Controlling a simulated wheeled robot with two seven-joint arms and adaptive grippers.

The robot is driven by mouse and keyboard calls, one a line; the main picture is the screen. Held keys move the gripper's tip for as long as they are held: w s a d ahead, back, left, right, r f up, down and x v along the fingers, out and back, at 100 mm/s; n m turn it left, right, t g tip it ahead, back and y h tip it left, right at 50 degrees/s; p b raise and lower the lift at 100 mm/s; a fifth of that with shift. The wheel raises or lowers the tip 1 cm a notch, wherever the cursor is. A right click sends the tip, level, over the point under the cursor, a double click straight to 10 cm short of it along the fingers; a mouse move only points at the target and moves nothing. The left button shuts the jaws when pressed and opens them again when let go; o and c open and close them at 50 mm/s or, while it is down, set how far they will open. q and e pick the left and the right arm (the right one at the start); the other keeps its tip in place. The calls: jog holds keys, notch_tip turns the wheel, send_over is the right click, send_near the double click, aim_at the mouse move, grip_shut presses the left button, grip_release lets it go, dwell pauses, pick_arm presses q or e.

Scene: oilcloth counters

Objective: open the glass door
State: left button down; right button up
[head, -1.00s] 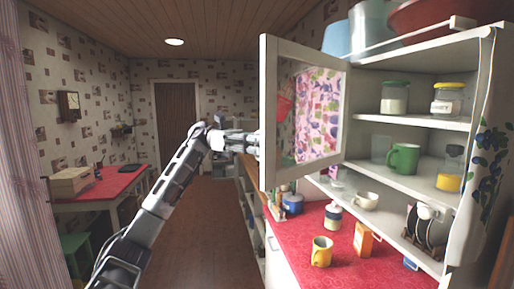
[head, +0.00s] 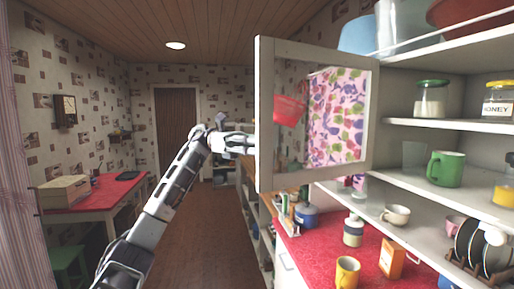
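The glass door (head: 262,120) is a white-framed cabinet door with a clear pane, swung wide open on the left side of the shelf unit. Pink floral cloth shows through its glass. My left gripper (head: 250,142) is at the outer edge of the door frame, on its left side. Its fingertips are hidden at or behind the frame, so I cannot tell whether they hold anything. My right gripper is out of view.
The open shelves hold a green mug (head: 445,169), jars (head: 431,100) and a plate rack (head: 482,250). Below, the red counter (head: 310,240) carries a yellow mug (head: 347,271), an orange box (head: 391,257) and a small jar (head: 353,231). The floor aisle (head: 210,230) is clear.

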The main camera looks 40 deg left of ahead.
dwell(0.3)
pick_arm(q)
jog(key=c, duration=1.8)
grip_release()
jog(key=shift+s, duration=0.1)
jog(key=shift+s+a, duration=0.2)
jog(key=shift+a, duration=2.8)
jog(key=shift+s+a, duration=0.2)
jog(key=shift+a, duration=2.8)
